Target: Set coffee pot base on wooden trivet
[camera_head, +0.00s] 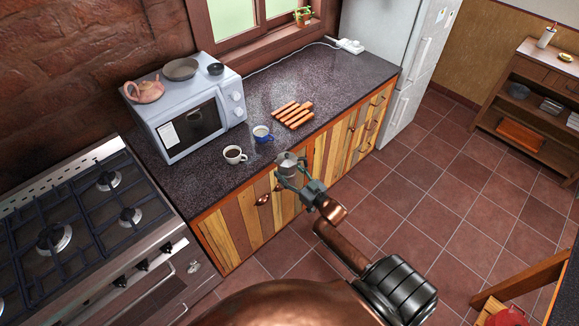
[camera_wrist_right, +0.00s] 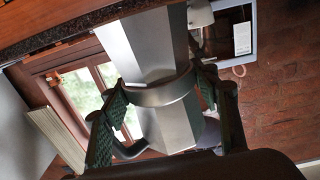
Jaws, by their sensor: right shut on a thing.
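The silver, faceted coffee pot base (camera_head: 287,159) is in my right gripper (camera_head: 291,176), near the front edge of the counter in the head view. In the right wrist view the pot (camera_wrist_right: 150,60) stands between the two green-padded fingers (camera_wrist_right: 160,118), which are shut on it, with a metal band around it. The wooden trivet (camera_head: 293,115), made of several slats, lies flat on the counter, behind the pot and apart from it. The trivet is not seen in the wrist view. My left gripper is not in view.
A white coffee cup (camera_head: 234,155) and a blue mug (camera_head: 262,134) stand on the dark counter (camera_head: 330,80) left of the pot and trivet. A microwave (camera_head: 188,112) and a gas stove (camera_head: 80,220) are further left. The counter right of the trivet is clear.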

